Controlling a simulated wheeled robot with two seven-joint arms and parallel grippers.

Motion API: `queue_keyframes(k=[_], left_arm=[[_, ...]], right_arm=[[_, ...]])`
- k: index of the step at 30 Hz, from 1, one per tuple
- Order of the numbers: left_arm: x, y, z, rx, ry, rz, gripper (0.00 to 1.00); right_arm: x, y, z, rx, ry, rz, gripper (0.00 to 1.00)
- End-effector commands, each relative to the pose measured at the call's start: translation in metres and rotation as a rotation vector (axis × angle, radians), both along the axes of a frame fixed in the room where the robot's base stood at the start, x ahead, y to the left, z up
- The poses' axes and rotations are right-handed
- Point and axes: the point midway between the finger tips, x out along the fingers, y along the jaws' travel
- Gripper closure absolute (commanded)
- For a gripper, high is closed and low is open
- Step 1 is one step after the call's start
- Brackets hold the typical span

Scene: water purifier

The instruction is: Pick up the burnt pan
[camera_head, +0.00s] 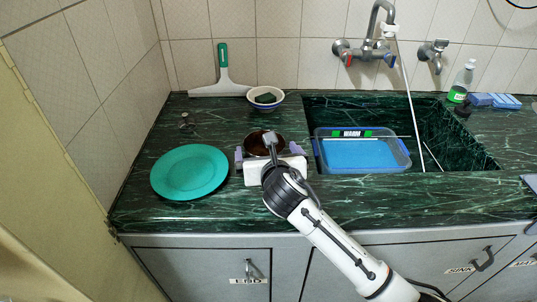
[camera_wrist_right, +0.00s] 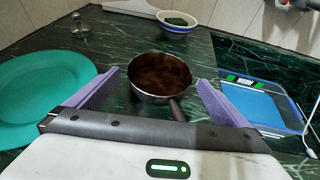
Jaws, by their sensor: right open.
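The burnt pan (camera_head: 257,144) is small and round with a dark brown inside. It sits on the green marble counter between the green plate and the sink. In the right wrist view the pan (camera_wrist_right: 160,76) shows its silver rim, and its dark handle (camera_wrist_right: 177,110) points back toward my gripper. My right gripper (camera_head: 270,158) is open, with its purple fingers on either side of the pan's near part. In the wrist view the gripper (camera_wrist_right: 150,95) holds nothing, and the handle lies between the fingers, apart from both. My left gripper is not in view.
A green plate (camera_head: 190,172) lies left of the pan. A bowl with a dark sponge (camera_head: 265,98) stands behind it. A blue tub (camera_head: 361,152) sits in the sink to the right. A squeegee (camera_head: 223,80) leans at the back wall. A small metal item (camera_head: 185,122) stands behind the plate.

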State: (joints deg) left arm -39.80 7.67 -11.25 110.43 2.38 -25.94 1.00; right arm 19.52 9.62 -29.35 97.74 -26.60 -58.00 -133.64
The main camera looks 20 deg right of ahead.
Motion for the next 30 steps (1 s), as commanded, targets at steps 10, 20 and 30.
queue_keyframes(k=[10, 20, 30], left_arm=[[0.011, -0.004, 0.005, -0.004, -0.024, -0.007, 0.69], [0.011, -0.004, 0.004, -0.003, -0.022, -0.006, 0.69], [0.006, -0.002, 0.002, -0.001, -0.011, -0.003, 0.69]], right_arm=[[0.028, -0.004, -0.013, 0.001, -0.001, 0.000, 0.00], [0.027, -0.004, -0.012, 0.001, -0.001, 0.000, 0.32], [0.028, -0.004, -0.007, 0.000, -0.004, 0.000, 0.43]])
